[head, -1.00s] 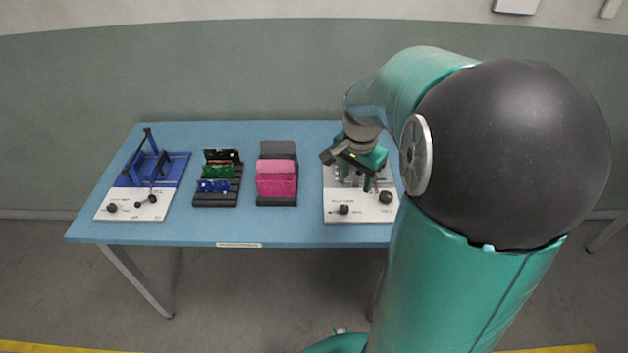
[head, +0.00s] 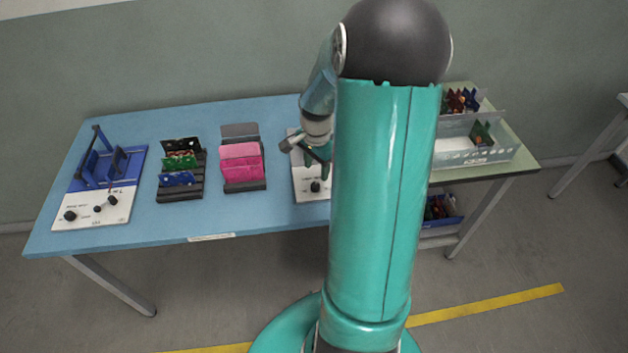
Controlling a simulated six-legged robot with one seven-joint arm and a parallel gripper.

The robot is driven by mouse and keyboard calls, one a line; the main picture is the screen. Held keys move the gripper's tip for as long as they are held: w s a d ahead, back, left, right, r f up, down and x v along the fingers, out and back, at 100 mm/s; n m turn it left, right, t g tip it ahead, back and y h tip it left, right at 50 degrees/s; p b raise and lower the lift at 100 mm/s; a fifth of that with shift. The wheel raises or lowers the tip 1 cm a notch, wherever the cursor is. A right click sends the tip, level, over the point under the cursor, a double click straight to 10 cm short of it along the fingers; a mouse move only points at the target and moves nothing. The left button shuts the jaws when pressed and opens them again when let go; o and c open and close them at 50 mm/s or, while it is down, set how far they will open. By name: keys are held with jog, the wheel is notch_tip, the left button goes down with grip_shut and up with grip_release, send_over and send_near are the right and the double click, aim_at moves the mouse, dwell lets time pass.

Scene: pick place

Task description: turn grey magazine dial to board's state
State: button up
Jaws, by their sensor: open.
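The station at the right of the blue table has a white panel (head: 309,178) with a black dial (head: 316,186) on its front part. My arm hides the right side of this station, so its grey magazine and any second dial cannot be made out. My gripper (head: 318,158) is over the back of this panel, mostly hidden behind my arm. It is open, and its fingertips cannot be seen clearly. A rack (head: 180,190) at the left middle holds upright boards: black, green (head: 180,162) and blue (head: 177,179). The dial's marks are too small to read.
A blue magazine (head: 98,165) with a white dial panel (head: 90,212) stands at the table's left. A clear bin (head: 490,157) with boards is on a table at the right. The blue table's front strip is clear.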

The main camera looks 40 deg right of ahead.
aim_at(316, 185)
notch_tip(316, 185, down, 7)
jog(key=shift+w+r, duration=0.1)
jog(key=shift+c, duration=0.5)
jog(key=c, duration=0.9)
